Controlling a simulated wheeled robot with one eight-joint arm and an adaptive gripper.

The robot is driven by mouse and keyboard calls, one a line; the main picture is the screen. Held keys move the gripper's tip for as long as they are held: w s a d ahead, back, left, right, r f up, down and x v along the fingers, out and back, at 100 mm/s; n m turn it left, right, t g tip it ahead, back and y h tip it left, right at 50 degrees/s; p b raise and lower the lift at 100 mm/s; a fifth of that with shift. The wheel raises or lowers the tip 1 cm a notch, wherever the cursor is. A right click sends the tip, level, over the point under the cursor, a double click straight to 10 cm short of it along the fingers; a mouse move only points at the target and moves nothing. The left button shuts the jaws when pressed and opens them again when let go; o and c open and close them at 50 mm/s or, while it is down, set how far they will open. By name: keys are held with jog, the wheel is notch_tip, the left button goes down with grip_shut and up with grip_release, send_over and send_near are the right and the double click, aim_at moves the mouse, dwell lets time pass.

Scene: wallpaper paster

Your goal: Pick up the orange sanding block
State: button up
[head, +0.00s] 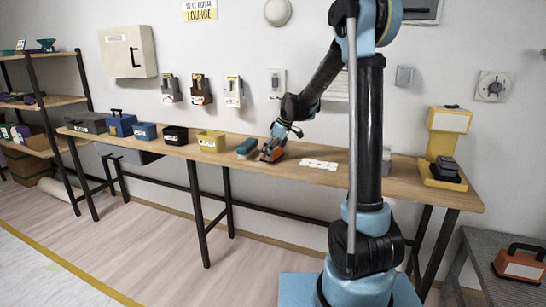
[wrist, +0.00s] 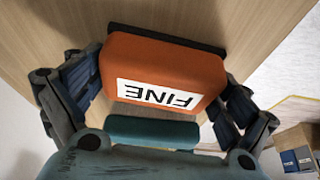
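The orange sanding block (head: 272,151), with a dark base, sits on the long wooden workbench (head: 340,178). In the wrist view the orange block (wrist: 163,75) fills the middle, with a white "FINE" label upside down. My gripper (head: 284,136) is just above the block. In the wrist view my gripper (wrist: 160,95) has its fingers spread wide, one on each side of the block; the left shows a narrow gap, and whether the right one touches is unclear. A teal block (head: 247,147) lies just left of the orange one; a teal shape (wrist: 155,131) shows beside it in the wrist view.
White paper pieces (head: 319,164) lie right of the block. A yellow bin (head: 211,141), a black bin (head: 175,135) and blue boxes stand to the left. A yellow stand (head: 443,150) is at the right end. An orange case (head: 520,262) rests on a low grey table.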

jog(key=c, duration=0.4)
notch_tip(320, 180, up, 10)
jog(key=shift+r, duration=0.1)
dwell(0.5)
